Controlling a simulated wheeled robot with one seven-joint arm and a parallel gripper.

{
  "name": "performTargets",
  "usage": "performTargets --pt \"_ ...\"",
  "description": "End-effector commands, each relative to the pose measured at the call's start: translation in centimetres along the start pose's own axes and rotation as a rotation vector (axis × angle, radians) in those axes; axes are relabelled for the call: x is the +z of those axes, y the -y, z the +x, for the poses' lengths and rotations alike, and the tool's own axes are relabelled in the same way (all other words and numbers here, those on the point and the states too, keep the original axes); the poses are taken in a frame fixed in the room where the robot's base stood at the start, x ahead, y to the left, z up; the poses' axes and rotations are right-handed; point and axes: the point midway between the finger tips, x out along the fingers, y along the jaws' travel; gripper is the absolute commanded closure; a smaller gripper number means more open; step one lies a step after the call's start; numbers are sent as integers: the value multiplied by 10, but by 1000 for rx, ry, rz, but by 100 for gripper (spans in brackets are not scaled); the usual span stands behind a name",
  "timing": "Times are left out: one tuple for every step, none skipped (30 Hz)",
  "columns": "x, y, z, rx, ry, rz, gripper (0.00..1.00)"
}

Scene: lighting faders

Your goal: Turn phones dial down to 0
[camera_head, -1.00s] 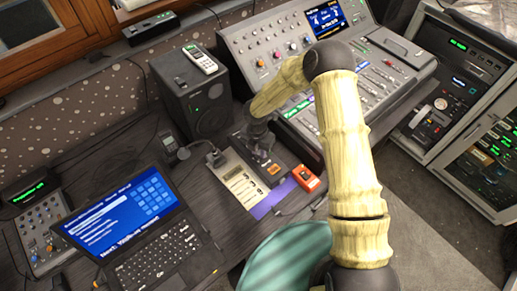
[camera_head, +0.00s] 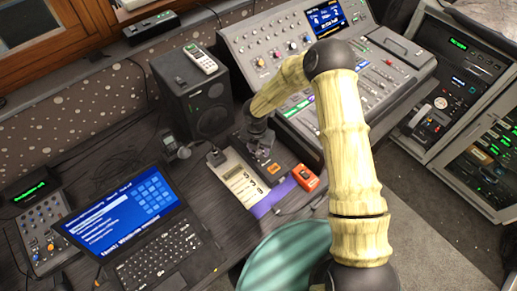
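My gripper (camera_head: 261,150) points down over a dark box beside a beige panel (camera_head: 238,178) with light slots, in the middle of the desk. The fingers are small and dark against the box, so I cannot tell whether they are open or shut or touch anything. No dial marked phones can be read. Small knobs show on the large mixing console (camera_head: 262,62) at the back and on the small grey mixer (camera_head: 42,236) at the left. Any knob directly under my gripper is hidden.
A black speaker (camera_head: 208,109) with a white remote (camera_head: 201,58) on top stands behind my gripper. An open laptop (camera_head: 160,250) is at the front left. A red-orange box (camera_head: 306,178) lies right of the gripper. A teal chair (camera_head: 290,256) stands in front of the desk.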

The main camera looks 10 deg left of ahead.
Motion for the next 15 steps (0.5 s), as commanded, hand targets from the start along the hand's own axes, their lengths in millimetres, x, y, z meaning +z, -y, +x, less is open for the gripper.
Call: performTargets --pt "-1 0 0 -1 -1 0 55" --pt "-1 0 1 -1 -2 0 55" --pt "-1 0 1 -2 -2 0 55" --pt "-1 0 1 -2 -3 0 55" --pt "-1 0 1 -2 -3 0 55" --pt "-1 0 1 -2 -3 0 55" --pt "-1 0 0 -2 -3 0 55" --pt "-1 0 0 -2 -3 1 55" --pt "-1 0 -2 -2 -3 1 55" --pt "-1 0 -4 -1 -3 1 55" --pt "-1 0 -7 -1 -3 1 55" --pt "-1 0 -11 -1 -2 1 55" --pt "-1 0 -15 -2 -1 2 55" --pt "-1 1 -19 -2 -2 2 55" --pt "-1 1 -25 -1 -2 2 55"
